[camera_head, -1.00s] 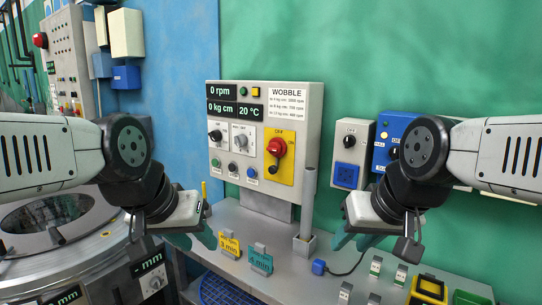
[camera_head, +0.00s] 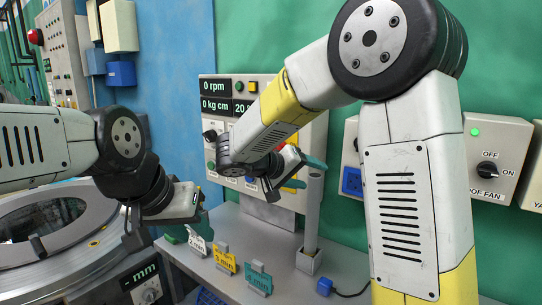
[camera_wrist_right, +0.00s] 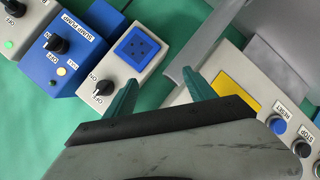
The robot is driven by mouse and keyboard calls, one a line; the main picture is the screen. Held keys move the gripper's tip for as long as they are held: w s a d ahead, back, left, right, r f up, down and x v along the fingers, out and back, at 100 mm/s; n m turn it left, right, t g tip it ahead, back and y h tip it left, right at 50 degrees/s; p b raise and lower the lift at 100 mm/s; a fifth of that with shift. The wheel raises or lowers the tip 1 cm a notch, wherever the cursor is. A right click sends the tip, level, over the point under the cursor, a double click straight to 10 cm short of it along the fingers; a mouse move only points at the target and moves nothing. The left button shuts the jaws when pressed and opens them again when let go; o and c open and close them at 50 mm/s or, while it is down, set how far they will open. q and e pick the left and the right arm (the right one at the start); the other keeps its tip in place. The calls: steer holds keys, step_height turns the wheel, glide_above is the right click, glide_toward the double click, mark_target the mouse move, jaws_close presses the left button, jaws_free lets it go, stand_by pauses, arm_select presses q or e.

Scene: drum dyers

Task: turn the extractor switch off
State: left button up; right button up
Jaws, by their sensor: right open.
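A grey control panel (camera_head: 212,127) with rpm displays stands at the back of the bench. Its red rotary switch (camera_head: 280,147) on a yellow plate is mostly hidden behind my right arm; the yellow plate (camera_wrist_right: 236,90) shows in the right wrist view. Beside the panel, a small grey box (camera_wrist_right: 145,48) carries a blue socket and a black ON/OFF knob (camera_wrist_right: 103,88); its name is unreadable. My right gripper (camera_wrist_right: 160,92) is open and empty, fingers apart in front of the wall between box and panel. My left gripper (camera_head: 200,222) hangs over the bench's left end; its opening is unclear.
Numbered cards (camera_head: 226,260) stand on the bench. A roof fan switch box (camera_head: 498,155) is on the right wall. A round drum machine (camera_head: 90,245) is at left.

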steer(key=w+a+r+n+t, duration=0.1)
steer(key=w+a+t, duration=0.2)
steer(key=a, duration=0.4)
steer(key=w+a+r+t, duration=0.1)
steer(key=w+a+t, duration=0.25)
steer(key=a, duration=0.35)
steer(key=x, duration=0.7)
steer(key=shift+f, duration=0.1)
steer(key=c, duration=1.4)
